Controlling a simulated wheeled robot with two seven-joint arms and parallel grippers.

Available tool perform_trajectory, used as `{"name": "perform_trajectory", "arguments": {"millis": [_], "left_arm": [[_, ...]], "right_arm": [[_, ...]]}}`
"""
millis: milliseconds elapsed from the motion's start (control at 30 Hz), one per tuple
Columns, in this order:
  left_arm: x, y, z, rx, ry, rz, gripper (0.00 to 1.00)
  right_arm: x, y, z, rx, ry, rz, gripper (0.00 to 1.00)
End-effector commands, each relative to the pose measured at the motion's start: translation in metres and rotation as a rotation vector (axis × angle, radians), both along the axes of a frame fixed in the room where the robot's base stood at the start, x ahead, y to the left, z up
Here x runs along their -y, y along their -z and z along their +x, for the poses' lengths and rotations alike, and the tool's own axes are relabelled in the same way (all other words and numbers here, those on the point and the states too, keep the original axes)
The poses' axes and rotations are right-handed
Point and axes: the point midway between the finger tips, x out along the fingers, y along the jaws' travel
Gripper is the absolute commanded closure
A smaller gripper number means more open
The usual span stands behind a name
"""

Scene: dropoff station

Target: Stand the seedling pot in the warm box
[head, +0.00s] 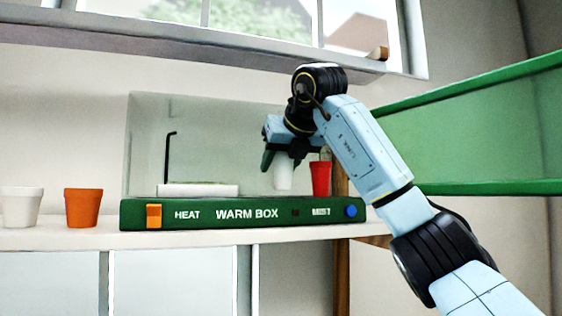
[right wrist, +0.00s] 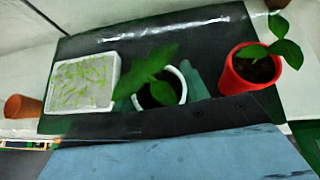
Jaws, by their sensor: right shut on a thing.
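The white seedling pot (head: 284,173) is upright inside the warm box (head: 250,214), right of its middle. In the right wrist view the pot (right wrist: 166,95) holds dark soil and a leafy green seedling (right wrist: 152,72). My right gripper (head: 284,158) reaches down from above and is shut on this pot. Whether the pot's base touches the box floor cannot be told. A red pot (head: 320,178) stands close to its right in the box; in the right wrist view it (right wrist: 235,84) also carries a seedling. My left gripper is not in view.
A white tray of sprouts (right wrist: 85,85) lies in the box's left part; it shows in the head view (head: 198,190) beside a black rod (head: 168,160). An orange pot (head: 82,208) and another white pot (head: 21,207) stand on the shelf, left of the box.

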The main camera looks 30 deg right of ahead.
Motion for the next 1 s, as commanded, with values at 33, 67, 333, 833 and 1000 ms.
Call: {"name": "perform_trajectory", "arguments": {"millis": [33, 67, 333, 833, 1000], "left_arm": [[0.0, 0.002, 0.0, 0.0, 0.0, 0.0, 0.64], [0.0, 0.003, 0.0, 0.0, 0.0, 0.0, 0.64], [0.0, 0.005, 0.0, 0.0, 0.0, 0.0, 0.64], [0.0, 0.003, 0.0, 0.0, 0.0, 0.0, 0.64], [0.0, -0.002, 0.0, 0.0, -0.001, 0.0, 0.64]], "right_arm": [[0.0, 0.003, 0.0, 0.001, 0.0, 0.0, 0.79], [0.0, 0.003, 0.0, 0.001, 0.0, 0.0, 0.79], [0.0, 0.008, 0.0, 0.001, -0.001, -0.001, 0.79], [0.0, 0.005, 0.0, 0.0, 0.0, 0.0, 0.33], [0.0, -0.01, -0.006, 0.004, 0.001, 0.0, 0.33]]}}
